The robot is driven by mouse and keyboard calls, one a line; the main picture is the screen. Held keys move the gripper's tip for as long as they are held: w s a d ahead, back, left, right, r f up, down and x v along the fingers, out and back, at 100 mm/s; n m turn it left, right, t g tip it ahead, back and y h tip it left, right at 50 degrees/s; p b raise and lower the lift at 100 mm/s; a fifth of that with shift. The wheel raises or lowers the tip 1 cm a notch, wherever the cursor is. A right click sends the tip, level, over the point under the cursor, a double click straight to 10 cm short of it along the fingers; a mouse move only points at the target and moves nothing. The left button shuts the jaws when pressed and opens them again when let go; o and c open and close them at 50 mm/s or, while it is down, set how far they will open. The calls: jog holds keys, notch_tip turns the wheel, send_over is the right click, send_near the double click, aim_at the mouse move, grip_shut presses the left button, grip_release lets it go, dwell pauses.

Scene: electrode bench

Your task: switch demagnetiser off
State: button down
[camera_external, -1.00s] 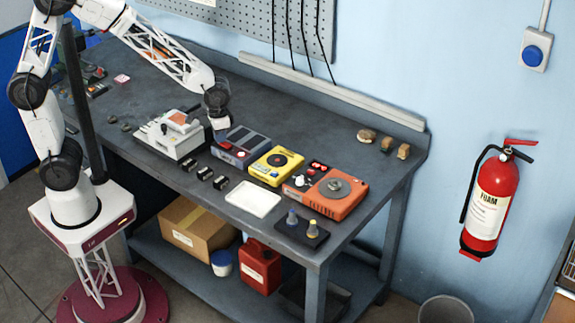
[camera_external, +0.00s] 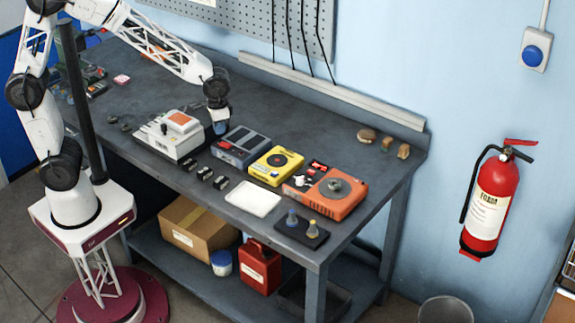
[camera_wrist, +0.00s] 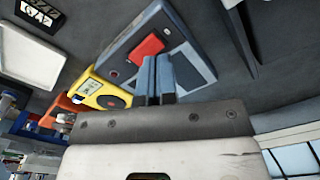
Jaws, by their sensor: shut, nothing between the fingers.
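A grey-blue box with dark top panels (camera_external: 241,146) stands on the bench; I take it for the demagnetiser, though I read no label. I cannot tell whether the switch is on or off. My gripper (camera_external: 215,128) is above the bench near the back left corner of this box. In the wrist view my two fingers (camera_wrist: 157,60) are together and empty, with their tips beside the red switch. I cannot tell whether they touch the box.
A white machine with an orange top (camera_external: 170,137) stands left of the box. A yellow device (camera_external: 276,166) and an orange device (camera_external: 326,192) stand to its right. A white tray (camera_external: 253,199) and small black blocks lie in front. The bench behind is clear.

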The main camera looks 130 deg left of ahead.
jog(key=shift+r, duration=1.2)
jog(key=shift+w+d+r, duration=0.2)
jog(key=shift+d, duration=0.25)
jog(key=w+d+r+m+t, duration=0.1)
jog(key=d+r+m, duration=0.25)
jog(key=d, duration=0.85)
jog(key=d+r+m, duration=0.3)
jog(key=d+r, duration=0.2)
jog(key=d, duration=0.8)
jog(key=s+d+r+m, duration=0.1)
jog(key=s+d+m, duration=0.1)
jog(key=s+d, duration=0.3)
jog(key=s+d+r+m+t, duration=0.1)
jog(key=s+d+m, duration=0.2)
jog(key=d, duration=1)
jog(key=s, duration=0.3)
jog(key=shift+r+m+t, duration=0.3)
jog(key=shift+r+m, duration=0.05)
jog(key=shift+w, duration=0.1)
